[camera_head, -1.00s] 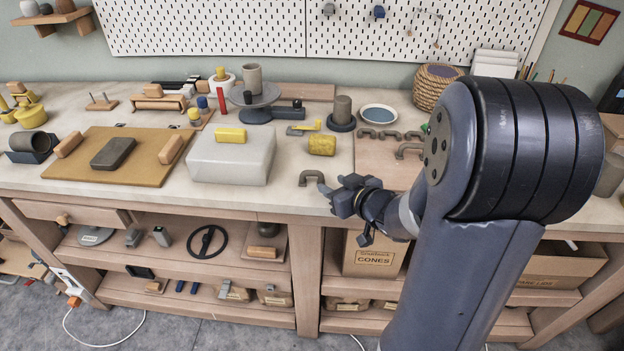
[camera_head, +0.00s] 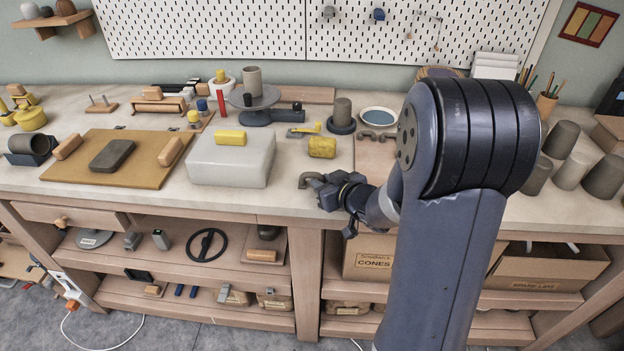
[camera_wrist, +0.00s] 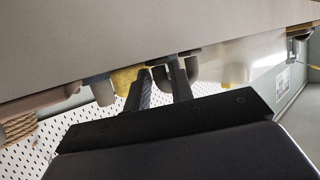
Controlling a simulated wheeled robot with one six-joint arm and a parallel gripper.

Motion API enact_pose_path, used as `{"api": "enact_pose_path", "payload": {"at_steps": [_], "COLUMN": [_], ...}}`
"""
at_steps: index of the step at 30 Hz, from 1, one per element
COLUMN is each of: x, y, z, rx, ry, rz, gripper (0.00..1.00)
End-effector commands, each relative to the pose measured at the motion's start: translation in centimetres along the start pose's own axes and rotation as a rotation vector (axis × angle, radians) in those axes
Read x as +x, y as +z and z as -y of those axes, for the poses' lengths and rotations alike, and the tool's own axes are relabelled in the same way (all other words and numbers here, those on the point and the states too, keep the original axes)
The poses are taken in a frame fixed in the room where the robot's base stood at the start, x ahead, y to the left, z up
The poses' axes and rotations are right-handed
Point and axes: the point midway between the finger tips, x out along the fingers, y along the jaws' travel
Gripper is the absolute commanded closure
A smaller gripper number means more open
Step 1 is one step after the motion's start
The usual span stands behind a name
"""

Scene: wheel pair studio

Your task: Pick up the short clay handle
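A small grey-brown arch-shaped clay handle (camera_head: 304,180) lies near the front edge of the bench, partly covered by my gripper. More handles of this kind (camera_head: 366,135) lie on the board to the right, partly hidden by my arm. My gripper (camera_head: 318,184) is low at the bench edge, its fingers at the right side of the front handle. In the wrist view, the two dark fingers (camera_wrist: 164,84) stand apart with a narrow gap. A dark shape shows in that gap, but I cannot tell whether it is the handle or whether the fingers touch it.
A large pale block (camera_head: 230,172) with a yellow piece on top stands to the left. A yellow cylinder (camera_head: 322,147) lies behind the front handle. A turntable (camera_head: 256,97) is further back. Several grey cups (camera_head: 568,171) stand at the right. Bare bench top lies around the handle.

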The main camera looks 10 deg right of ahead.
Motion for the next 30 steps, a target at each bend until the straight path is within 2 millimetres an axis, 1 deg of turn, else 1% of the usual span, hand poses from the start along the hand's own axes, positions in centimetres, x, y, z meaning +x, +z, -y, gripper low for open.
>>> {"api": "enact_pose_path", "payload": {"at_steps": [1, 6, 8, 17, 20, 23, 27, 30], "x": [0.0, 0.0, 0.0, -0.1, -0.5, -1.2, -2.4, -3.1], "y": [0.0, 0.1, 0.1, -0.1, -1.0, -2.8, -5.7, -7.4], "z": [0.0, 0.0, 0.0, 0.0, 0.0, -0.1, -0.1, -0.2], "rx": [0.000, 0.000, 0.000, 0.000, -0.002, -0.003, -0.004, -0.003], "ry": [0.000, 0.000, 0.000, 0.000, -0.001, 0.001, 0.001, 0.001], "rz": [0.000, 0.001, 0.001, 0.002, -0.001, -0.002, -0.003, -0.003], "gripper": [0.82, 0.96, 1.00, 1.00, 1.00, 1.00, 1.00, 1.00]}}
